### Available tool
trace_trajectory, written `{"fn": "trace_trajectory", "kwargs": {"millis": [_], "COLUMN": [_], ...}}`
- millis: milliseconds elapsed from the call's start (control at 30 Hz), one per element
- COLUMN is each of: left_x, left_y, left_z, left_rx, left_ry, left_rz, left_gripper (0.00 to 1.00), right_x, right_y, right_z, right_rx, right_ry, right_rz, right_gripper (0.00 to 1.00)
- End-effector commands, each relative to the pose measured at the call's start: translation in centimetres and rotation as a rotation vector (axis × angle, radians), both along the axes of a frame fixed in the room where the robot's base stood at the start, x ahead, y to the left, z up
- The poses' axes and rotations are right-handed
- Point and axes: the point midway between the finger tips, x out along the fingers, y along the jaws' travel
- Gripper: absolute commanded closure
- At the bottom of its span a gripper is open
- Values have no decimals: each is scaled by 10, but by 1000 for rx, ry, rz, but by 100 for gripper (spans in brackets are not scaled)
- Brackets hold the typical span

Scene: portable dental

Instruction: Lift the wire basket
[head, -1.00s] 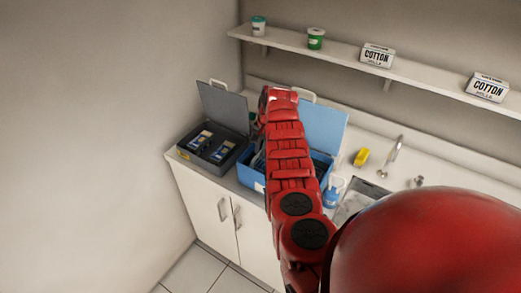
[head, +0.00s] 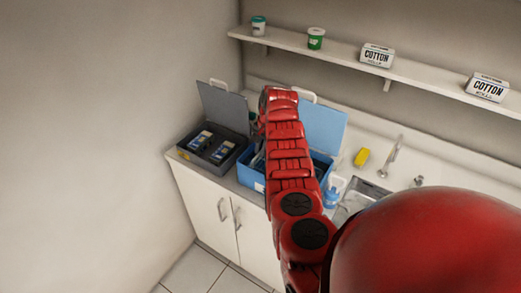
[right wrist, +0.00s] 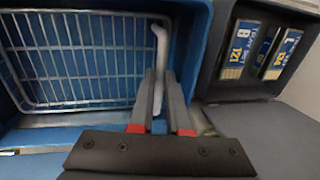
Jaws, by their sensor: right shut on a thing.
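The wire basket (right wrist: 75,60) is a silver mesh basket inside a blue case (right wrist: 195,45) in the right wrist view. A pale upright handle (right wrist: 160,45) rises at its right side. My right gripper (right wrist: 160,78) is shut on this handle, one finger on each side of it. In the head view the open blue case (head: 251,181) sits on the counter, and my red right arm covers most of the basket and the gripper. I cannot tell whether the basket is clear of the case floor. My left gripper is not in view.
An open dark grey case (head: 213,158) with blue-labelled packs stands left of the blue case. A shelf (head: 340,61) with tubs and cotton boxes runs above.

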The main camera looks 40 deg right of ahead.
Motion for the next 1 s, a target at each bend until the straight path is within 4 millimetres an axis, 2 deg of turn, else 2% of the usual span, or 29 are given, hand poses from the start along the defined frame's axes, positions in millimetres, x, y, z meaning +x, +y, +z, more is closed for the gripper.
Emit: {"fn": "trace_trajectory", "kwargs": {"millis": [167,400,500,767,800,967,1000], "left_x": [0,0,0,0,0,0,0], "left_y": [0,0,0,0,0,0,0], "left_z": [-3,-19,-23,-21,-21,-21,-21], "left_rx": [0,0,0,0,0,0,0], "left_ry": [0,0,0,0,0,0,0], "left_rz": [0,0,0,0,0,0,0], "left_gripper": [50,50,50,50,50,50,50], "right_x": [2,2,1,1,1,1,1], "right_y": [-1,0,-1,-1,-1,-1,-1], "right_z": [13,62,77,81,82,81,81], "right_rx": [-2,-3,-4,-3,-3,-3,-2], "right_ry": [-5,-7,-7,-6,-6,-4,-3], "right_rz": [0,1,0,-1,-1,0,0], "right_gripper": [100,100,100,100,84,55,55]}}
